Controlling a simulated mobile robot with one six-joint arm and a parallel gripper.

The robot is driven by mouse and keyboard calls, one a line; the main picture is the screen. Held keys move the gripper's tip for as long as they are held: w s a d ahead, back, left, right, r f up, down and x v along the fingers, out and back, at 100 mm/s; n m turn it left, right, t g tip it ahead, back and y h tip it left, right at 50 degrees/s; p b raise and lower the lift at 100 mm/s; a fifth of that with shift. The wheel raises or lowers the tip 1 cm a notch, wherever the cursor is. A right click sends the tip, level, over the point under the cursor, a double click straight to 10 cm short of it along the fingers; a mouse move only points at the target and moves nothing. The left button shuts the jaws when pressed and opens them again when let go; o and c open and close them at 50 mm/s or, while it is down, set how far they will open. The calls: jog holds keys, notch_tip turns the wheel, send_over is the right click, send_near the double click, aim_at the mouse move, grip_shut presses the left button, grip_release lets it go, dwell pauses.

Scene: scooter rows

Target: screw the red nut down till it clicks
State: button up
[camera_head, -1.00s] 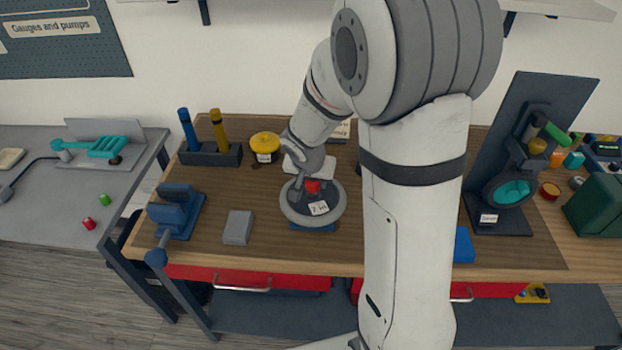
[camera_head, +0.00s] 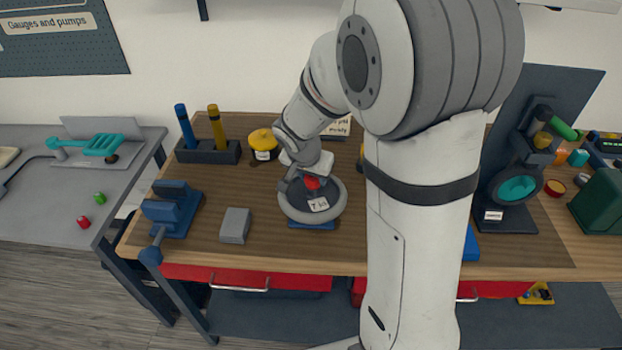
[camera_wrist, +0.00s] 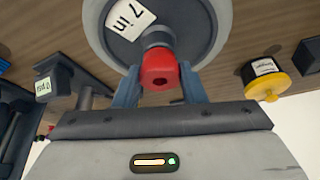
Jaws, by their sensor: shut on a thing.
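The red nut (camera_wrist: 160,70) sits at the centre of a grey wheel (camera_wrist: 222,25) with a dark hub and a "7 in" label. In the wrist view my gripper (camera_wrist: 158,84) has its two blue-grey fingers on either side of the nut, shut on it. In the head view the red nut (camera_head: 312,183) shows just below my gripper (camera_head: 308,178), on top of the wheel (camera_head: 300,214). The wheel lies flat on a blue base (camera_head: 311,225) on the wooden bench. The thread under the nut is hidden.
A blue vise (camera_head: 174,210) and a grey block (camera_head: 235,225) stand left of the wheel. A yellow-lidded pot (camera_head: 263,140) and a rack with blue and yellow handles (camera_head: 208,153) are behind. A dark stand with a teal disc (camera_head: 516,189) is at right.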

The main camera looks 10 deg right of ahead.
jog(key=shift+f+m+g+h+b, duration=0.15)
jog(key=shift+m+g+h+b, duration=0.4)
jog(key=shift+m+b, duration=1.65)
jog(key=shift+b, duration=0.7)
jog(key=m+g+b, duration=0.1)
jog(key=m, duration=0.1)
jog(key=m+g+h+b, duration=0.1)
jog(key=m+b, duration=0.1)
jog(key=m, duration=0.1)
jog(key=m+g, duration=0.1)
jog(key=m, duration=0.1)
jog(key=m+g, duration=0.1)
jog(key=m, duration=0.2)
jog(key=shift+w+y, duration=0.1)
jog(key=shift+y, duration=0.15)
jog(key=shift+o, duration=0.2)
jog(key=m+g, duration=0.1)
jog(key=m, duration=0.2)
jog(key=m+g+y, duration=0.1)
jog(key=m, duration=0.1)
jog(key=shift+m, duration=0.4)
jog(key=o, duration=0.8)
jog(key=shift+s, duration=0.25)
jog(key=shift+c, duration=0.2)
jog(key=shift+o, duration=1.3)
jog(key=shift+w, duration=0.1)
